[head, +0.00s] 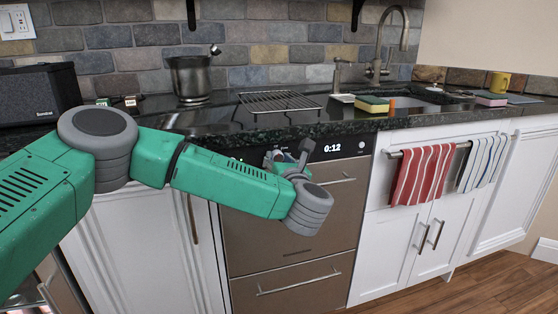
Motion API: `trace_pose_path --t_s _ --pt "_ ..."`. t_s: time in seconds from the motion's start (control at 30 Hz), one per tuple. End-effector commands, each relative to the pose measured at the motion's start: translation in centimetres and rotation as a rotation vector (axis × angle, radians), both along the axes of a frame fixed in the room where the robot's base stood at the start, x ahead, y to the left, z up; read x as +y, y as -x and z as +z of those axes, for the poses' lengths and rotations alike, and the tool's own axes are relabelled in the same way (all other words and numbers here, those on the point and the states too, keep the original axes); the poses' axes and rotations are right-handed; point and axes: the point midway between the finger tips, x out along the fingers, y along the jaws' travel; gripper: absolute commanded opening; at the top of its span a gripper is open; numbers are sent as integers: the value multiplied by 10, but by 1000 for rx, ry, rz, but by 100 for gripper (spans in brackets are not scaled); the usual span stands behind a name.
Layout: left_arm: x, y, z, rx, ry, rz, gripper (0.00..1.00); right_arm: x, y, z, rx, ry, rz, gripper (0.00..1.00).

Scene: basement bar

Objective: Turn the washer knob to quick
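The washer (290,241) is a brown-grey front with bar handles, set under the dark counter between white cabinets. Its black control panel (345,147) runs along the top and shows "0:12". A small round light-coloured control (361,145) sits at the panel's right end. No larger knob can be made out; my gripper and wrist cover the panel's middle. My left gripper (287,155) is in front of the panel, left of the display. Its fingers are small and partly hidden by the wrist, so I cannot tell their opening or whether they touch anything. My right gripper is out of view.
A metal pot (192,82) and a wire rack (278,102) stand on the counter. A black speaker (37,95) is at the left. Sponges (372,104) lie by the sink and tap (390,40). Striped towels (428,175) hang on the right cabinet. Wood floor (490,285) is clear at lower right.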

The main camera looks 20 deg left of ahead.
Motion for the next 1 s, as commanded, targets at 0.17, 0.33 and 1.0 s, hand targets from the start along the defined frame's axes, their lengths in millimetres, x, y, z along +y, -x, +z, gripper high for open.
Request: trace_pose_path --t_s 0.17,0.33,1.0 --pt "0 0 0 7 -10 -1 0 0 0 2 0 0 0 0" --pt "-1 0 1 37 -54 -1 0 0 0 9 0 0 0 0" --pt "-3 -1 3 356 -525 -4 0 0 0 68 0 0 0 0"
